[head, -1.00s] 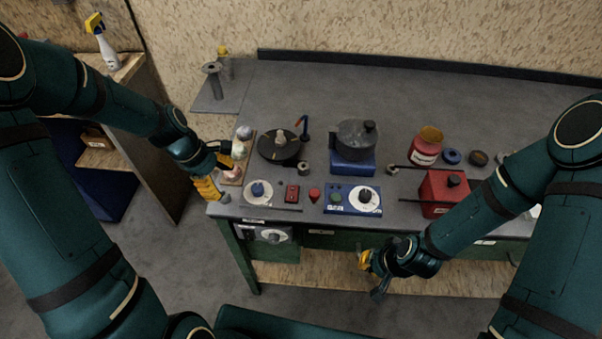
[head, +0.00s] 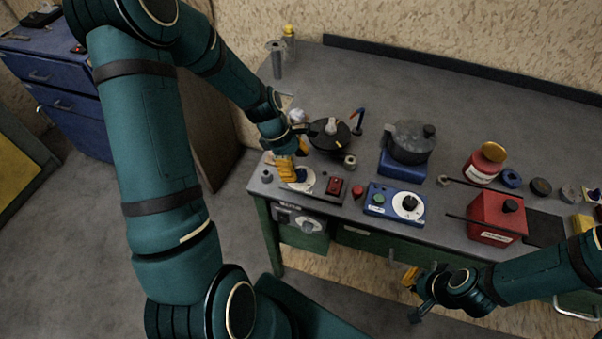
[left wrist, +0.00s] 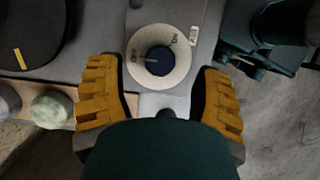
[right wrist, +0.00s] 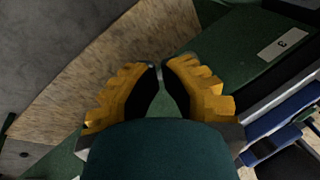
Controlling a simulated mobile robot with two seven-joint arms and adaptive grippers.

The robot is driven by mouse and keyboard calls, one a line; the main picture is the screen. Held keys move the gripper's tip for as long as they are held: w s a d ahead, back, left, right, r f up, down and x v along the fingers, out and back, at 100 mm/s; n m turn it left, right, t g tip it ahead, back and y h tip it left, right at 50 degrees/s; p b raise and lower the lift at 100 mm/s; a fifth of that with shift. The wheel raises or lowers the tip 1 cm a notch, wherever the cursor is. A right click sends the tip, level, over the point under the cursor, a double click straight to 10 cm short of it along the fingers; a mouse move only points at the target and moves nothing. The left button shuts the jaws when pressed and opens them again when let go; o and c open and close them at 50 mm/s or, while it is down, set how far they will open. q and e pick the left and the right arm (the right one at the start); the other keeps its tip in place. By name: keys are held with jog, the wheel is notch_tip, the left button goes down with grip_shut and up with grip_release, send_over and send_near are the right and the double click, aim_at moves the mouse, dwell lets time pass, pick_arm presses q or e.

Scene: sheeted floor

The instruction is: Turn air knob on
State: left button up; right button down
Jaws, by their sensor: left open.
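The air knob is a dark blue knob (left wrist: 159,60) on a round white dial (left wrist: 142,77) marked OFF and ON, with an AIR label beside it, in the left wrist view. Its pointer direction is too dark to tell. In the head view the dial (head: 308,181) is partly hidden by my left gripper (head: 289,167). The left gripper (left wrist: 161,70) is open and empty, its yellow fingers on either side of the dial and apart from the knob. My right gripper (head: 410,293) is empty in front of the bench; its fingertips nearly meet in the right wrist view (right wrist: 161,72).
Right of the dial are a red switch (head: 334,187) and a blue box (head: 378,199) with another dial. A black round plate (head: 322,139), a pot (head: 405,145) and a red box (head: 485,221) stand on the bench. The bench's front edge is close to the dial.

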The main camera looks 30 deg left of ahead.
aim_at(301, 173)
pick_arm(q)
jog(key=shift+x, duration=1.75)
jog(key=shift+r, duration=0.1)
grip_shut()
